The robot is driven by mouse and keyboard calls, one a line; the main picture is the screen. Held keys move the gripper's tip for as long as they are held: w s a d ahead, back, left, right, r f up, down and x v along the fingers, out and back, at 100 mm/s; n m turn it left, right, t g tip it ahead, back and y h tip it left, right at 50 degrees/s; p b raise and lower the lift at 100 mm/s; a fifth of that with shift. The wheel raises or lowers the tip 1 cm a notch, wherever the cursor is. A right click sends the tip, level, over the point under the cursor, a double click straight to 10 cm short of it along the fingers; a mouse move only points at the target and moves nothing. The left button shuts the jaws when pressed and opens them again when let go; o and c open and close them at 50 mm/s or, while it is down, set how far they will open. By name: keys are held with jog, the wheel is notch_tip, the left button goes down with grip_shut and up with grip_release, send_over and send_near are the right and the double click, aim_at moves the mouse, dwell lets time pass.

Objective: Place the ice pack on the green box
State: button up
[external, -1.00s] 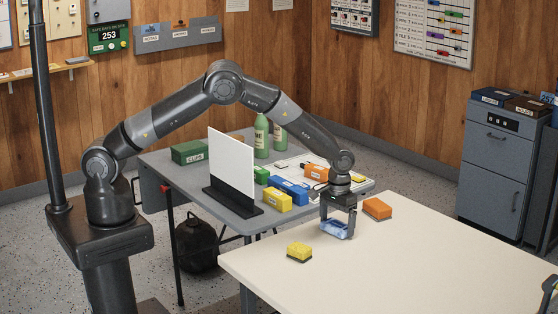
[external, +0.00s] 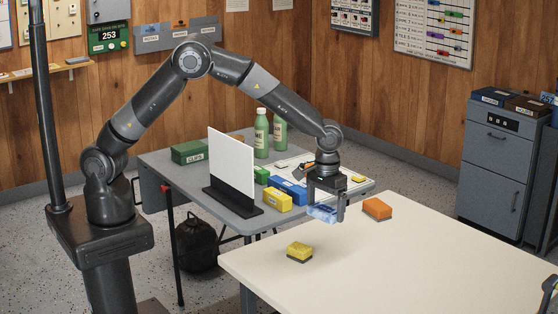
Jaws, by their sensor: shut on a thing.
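My gripper (external: 326,203) is shut on a translucent blue ice pack (external: 321,213). It holds the pack in the air near the far left edge of the cream table (external: 390,265). A small green box (external: 261,175) is on the grey table (external: 178,182), just right of the white panel and left of the gripper. Its top looks bare, though the panel stands close beside it. A larger dark green box labelled CLIPS (external: 190,152) is at the grey table's back left.
A white upright panel (external: 231,165) on a black foot stands on the grey table. Yellow (external: 277,199) and blue (external: 291,188) boxes and green bottles (external: 261,136) are nearby. Yellow (external: 299,252) and orange (external: 377,209) sponge-like blocks lie on the cream table.

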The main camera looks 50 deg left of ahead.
jog(key=w+a+r+n, duration=0.15)
jog(key=w+a, duration=0.35)
jog(key=a, duration=0.8)
jog(key=w+a+r+n, duration=0.1)
jog(key=w+a+n, duration=0.3)
jog(key=a, duration=0.9)
jog(key=w+a+r+n, duration=0.1)
jog(key=w+a, duration=0.5)
jog(key=a, duration=0.7)
jog(key=n, duration=0.6)
send_over(189, 145)
jog(key=d, duration=0.1)
notch_tip(189, 145, down, 4)
jog(key=shift+s+d+r, duration=0.1)
jog(key=shift+d+r, duration=0.05)
jog(key=shift+a+f, duration=0.35)
jog(key=shift+a, duration=0.05)
jog(key=shift+f, duration=1.85)
